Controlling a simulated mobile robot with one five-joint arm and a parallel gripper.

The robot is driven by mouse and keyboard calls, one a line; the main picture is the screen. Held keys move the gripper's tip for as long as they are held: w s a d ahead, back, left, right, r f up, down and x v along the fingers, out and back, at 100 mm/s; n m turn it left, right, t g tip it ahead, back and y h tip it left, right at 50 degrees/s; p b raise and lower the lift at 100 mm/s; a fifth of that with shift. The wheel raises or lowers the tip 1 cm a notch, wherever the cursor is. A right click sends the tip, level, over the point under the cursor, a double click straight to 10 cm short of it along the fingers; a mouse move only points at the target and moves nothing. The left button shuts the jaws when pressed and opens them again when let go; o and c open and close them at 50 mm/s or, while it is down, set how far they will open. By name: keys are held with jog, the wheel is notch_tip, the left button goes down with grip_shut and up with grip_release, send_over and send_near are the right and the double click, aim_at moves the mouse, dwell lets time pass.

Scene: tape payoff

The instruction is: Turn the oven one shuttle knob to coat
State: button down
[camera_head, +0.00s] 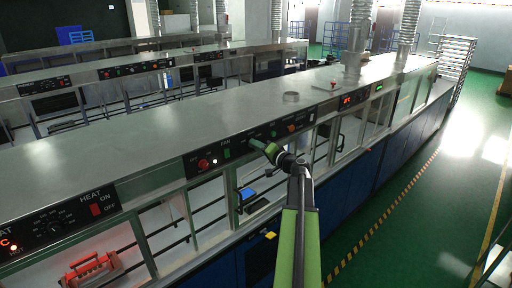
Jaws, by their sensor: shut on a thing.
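My gripper (260,145) is at the black control panel (240,152) on the front edge of the long metal oven. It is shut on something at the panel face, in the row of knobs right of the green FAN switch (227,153). The gripper's own body hides the thing it holds, so I cannot make out the knob, its pointer or its labels. A red knob (203,164) sits at the panel's left end, apart from my gripper. An orange knob (291,128) sits to the right of my gripper.
Glass-fronted bays below hold a red-handled thing (90,268) and a blue item (246,193). The green floor aisle (400,220) at right is clear. Parallel oven lines stand behind.

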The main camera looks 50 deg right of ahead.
jog(key=shift+m, duration=0.9)
jog(key=c, duration=1.1)
grip_release()
jog(key=s, duration=0.5)
jog(key=s+a, duration=0.1)
jog(key=s, duration=0.5)
jog(key=s+p, duration=0.1)
jog(key=s, duration=0.5)
jog(key=shift+s+a+r, duration=0.2)
jog(key=shift+a+r, duration=0.15)
jog(key=shift+r, duration=0.05)
